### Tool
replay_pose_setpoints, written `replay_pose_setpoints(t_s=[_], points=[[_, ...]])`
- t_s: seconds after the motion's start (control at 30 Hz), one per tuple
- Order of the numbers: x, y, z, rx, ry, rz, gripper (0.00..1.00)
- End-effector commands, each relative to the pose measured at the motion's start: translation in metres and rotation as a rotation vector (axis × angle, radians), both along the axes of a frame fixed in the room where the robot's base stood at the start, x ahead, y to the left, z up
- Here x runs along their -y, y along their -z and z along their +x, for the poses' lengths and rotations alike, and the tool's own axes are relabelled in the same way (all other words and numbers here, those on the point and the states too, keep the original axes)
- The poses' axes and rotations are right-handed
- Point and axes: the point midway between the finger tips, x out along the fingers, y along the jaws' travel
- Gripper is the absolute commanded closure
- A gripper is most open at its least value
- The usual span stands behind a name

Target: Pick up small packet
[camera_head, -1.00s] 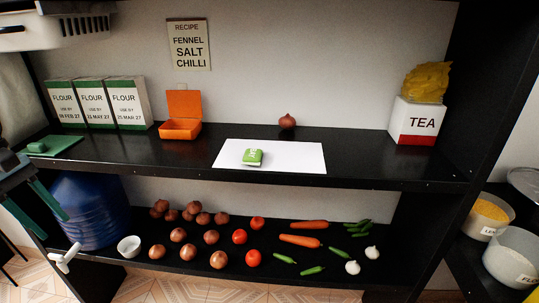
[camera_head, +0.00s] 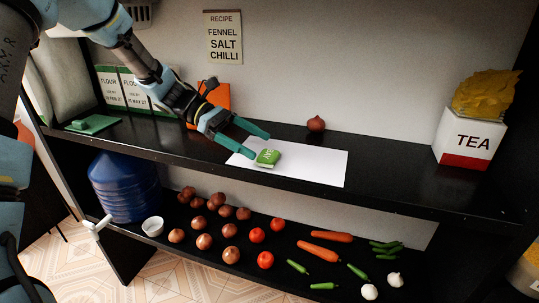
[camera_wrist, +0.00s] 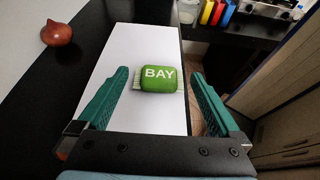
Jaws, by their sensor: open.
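The small packet (camera_head: 268,157) is green and lies flat on a white sheet (camera_head: 318,166) on the upper shelf. In the wrist view the packet (camera_wrist: 158,78) reads "BAY" and has pale crimped ends. My gripper (camera_head: 255,143) is open, with teal fingers. Whether a fingertip touches the packet cannot be told.
An onion (camera_head: 316,124) stands behind the sheet. The orange box (camera_head: 213,97) is partly hidden behind my gripper, near the flour boxes (camera_head: 133,88). A tea box (camera_head: 468,138) stands at the right. The sheet's right part is clear. Vegetables lie on the lower shelf.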

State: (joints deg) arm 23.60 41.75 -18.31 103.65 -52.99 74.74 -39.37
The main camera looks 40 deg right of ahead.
Motion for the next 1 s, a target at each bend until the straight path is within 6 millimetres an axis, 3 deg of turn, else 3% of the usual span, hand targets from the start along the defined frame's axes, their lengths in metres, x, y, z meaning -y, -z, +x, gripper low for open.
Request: replay_pose_setpoints(t_s=[0.4, 0.7, 1.0], points=[[0.023, 0.022, -0.037, 0.000, 0.001, 0.002, 0.00], [0.025, 0.026, -0.040, 0.002, -0.001, 0.000, 0.01], [0.025, 0.025, -0.039, 0.002, -0.001, 0.000, 0.35]])
